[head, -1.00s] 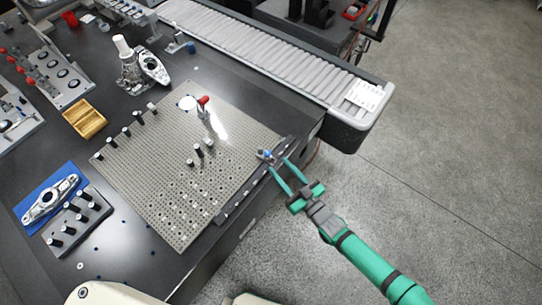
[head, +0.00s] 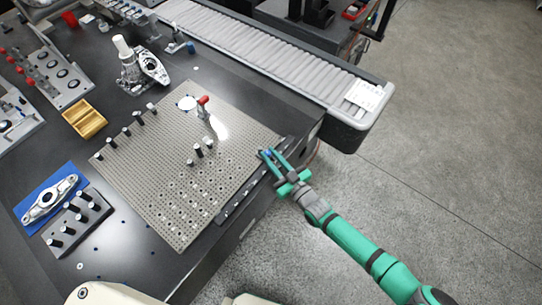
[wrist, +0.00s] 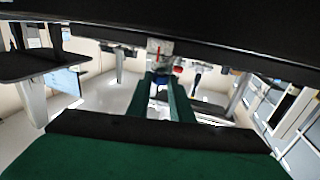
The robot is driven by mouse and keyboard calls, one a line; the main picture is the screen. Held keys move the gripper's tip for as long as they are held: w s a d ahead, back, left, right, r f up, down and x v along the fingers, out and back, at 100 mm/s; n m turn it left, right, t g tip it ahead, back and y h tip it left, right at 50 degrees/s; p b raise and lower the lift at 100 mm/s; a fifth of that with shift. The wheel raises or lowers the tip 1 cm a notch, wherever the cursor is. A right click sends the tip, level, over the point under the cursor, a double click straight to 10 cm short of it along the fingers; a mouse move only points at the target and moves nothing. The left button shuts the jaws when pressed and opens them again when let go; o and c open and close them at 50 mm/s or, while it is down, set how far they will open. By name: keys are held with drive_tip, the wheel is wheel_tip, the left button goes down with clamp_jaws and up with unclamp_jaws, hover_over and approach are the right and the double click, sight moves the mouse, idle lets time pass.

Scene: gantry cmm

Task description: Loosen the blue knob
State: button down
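The blue knob (head: 268,153) is small and sits at the right edge of the perforated grey plate, by the dark rail along that edge. My gripper (head: 268,152) has its two green fingers on either side of the knob, close together, and appears shut on it. In the wrist view the blue knob (wrist: 161,82) fills the gap between the fingertips of my gripper (wrist: 161,85). The fingers hide part of the knob, and any turn of it cannot be told.
The perforated plate (head: 165,200) carries several black posts and a red-tipped clamp (head: 204,109). A roller conveyor (head: 270,60) runs behind the table to the right. A wooden box (head: 85,118) and metal parts stand at left. Open floor (head: 450,150) lies to the right.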

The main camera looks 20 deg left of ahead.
drive_tip(key=shift+w+d+n+g+y, duration=0.1)
drive_tip(key=shift+w+n+g+y, duration=0.1)
drive_tip(key=shift+n+g+y, duration=0.45)
drive_tip(key=shift+w+d+n+g+y, duration=0.1)
drive_tip(key=shift+w+n+g+y, duration=0.25)
drive_tip(key=shift+g, duration=0.5)
drive_tip(key=shift+s+n+g, duration=0.35)
drive_tip(key=shift+n+g, duration=0.25)
drive_tip(key=shift+g, duration=0.1)
drive_tip(key=c, duration=1.6)
unclamp_jaws()
drive_tip(key=shift+o, duration=0.2)
drive_tip(key=v, duration=1)
drive_tip(key=shift+d, duration=0.35)
drive_tip(key=shift+f, duration=0.1)
